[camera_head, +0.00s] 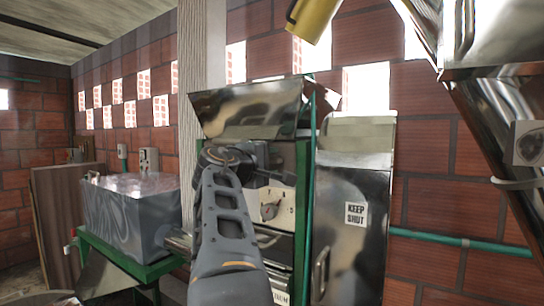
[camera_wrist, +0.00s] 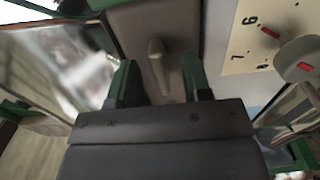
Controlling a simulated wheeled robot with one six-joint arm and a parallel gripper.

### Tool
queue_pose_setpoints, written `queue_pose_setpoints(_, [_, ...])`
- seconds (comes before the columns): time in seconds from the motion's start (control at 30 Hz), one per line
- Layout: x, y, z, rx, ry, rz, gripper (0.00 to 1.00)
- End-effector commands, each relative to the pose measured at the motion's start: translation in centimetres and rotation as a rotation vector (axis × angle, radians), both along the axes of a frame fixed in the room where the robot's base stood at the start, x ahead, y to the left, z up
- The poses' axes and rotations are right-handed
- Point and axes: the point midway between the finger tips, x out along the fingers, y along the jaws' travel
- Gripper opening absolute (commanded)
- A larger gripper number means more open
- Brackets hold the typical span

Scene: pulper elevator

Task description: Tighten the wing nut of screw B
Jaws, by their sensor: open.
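A pale grey wing-shaped piece (camera_wrist: 157,62), which looks like a wing nut, stands on a grey-brown panel in the wrist view. No letter shows beside it, so I cannot tell whether it is screw B's. My gripper (camera_wrist: 162,74) is open, its two green fingers on either side of the piece, with gaps visible. I cannot tell how deep the fingers reach. In the head view my arm reaches up to the front of the green-framed metal machine (camera_head: 303,190) and covers much of it. The wing nut cannot be made out there.
A numbered dial plate (camera_wrist: 245,42) with a red-marked knob (camera_wrist: 300,60) is right of the fingers. The dial also shows in the head view (camera_head: 283,212). A steel cabinet marked KEEP SHUT (camera_head: 345,250) stands right of the machine. A grey tank (camera_head: 135,215) is at left.

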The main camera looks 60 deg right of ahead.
Motion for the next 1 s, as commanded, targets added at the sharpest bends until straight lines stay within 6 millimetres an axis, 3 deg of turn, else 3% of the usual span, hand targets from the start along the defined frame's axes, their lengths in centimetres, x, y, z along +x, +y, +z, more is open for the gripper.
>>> queue_pose_setpoints(0.2, [0.0,-1.3,0.0,0.0,-0.001,0.0,0.45])
queue_pose_setpoints(0.53, [0.0,-1.5,0.0,0.0,-0.001,0.001,0.45])
queue_pose_setpoints(1.0, [0.0,-1.5,0.0,0.0,-0.001,0.001,0.0])
